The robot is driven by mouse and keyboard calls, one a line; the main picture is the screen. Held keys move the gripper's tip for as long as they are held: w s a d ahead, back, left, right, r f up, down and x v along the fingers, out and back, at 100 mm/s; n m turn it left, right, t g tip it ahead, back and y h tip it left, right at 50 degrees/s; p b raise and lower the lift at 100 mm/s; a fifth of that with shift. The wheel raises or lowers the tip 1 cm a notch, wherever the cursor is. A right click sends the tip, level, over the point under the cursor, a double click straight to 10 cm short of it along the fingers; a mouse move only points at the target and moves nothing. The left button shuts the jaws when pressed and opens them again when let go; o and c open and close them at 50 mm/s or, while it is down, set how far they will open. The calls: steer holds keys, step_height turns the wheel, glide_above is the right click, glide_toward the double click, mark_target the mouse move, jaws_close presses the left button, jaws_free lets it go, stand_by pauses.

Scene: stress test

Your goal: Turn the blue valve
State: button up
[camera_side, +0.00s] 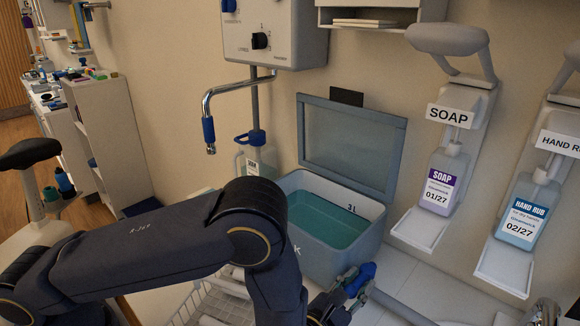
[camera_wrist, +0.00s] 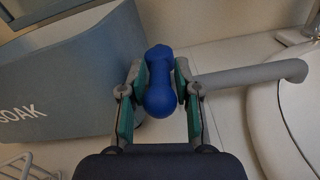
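The blue valve (camera_wrist: 160,88) is a rounded blue handle with a bulbous near end, joined to a grey spout by the sink. In the side view the blue valve (camera_side: 361,279) shows at the lower middle, in front of the grey box. My gripper (camera_wrist: 160,80) has its two green-padded fingers on either side of the valve in the wrist view. Narrow gaps show between the pads and the blue surface; whether a fingertip touches it is hard to tell. In the side view my gripper (camera_side: 345,288) is partly hidden behind my arm.
A grey box labelled SOAK (camera_wrist: 70,75) with its lid raised and teal liquid inside stands just left of the valve. A grey spout (camera_wrist: 255,74) reaches right towards a white basin (camera_wrist: 290,110). A wire basket (camera_side: 215,300) sits left. Soap (camera_side: 438,185) and hand rub (camera_side: 522,215) dispensers hang at right.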

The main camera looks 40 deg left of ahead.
mark_target(369, 277)
steer(key=shift+c, duration=0.3)
jaws_close()
steer(key=shift+d+y, duration=0.2)
steer(key=shift+y, duration=0.1)
steer(key=n+y, duration=0.2)
steer(key=shift+d+y, duration=0.4)
steer(key=n+y, duration=0.1)
steer(key=y, duration=0.1)
steer(key=d+n+g+y, duration=0.1)
steer(key=n+y, duration=0.1)
steer(key=shift+w+g, duration=0.15)
steer(key=shift+g, duration=0.15)
steer(key=n+g+y, duration=0.2)
steer(key=y, duration=0.1)
steer(key=d+n+g+y, duration=0.1)
steer(key=shift+w+f+y, duration=0.1)
steer(key=shift+w+y, duration=0.2)
steer(key=shift+w, duration=0.1)
steer(key=shift+w+d+n+g+y, duration=0.15)
steer(key=shift+w+n+g+y, duration=0.05)
steer(key=shift+n+g+y, duration=0.55)
steer(key=shift+w+d+n+g+y, duration=0.1)
steer(key=shift+w+n+g+y, duration=0.05)
steer(key=shift+n+g+y, duration=0.55)
steer(key=shift+g, duration=0.25)
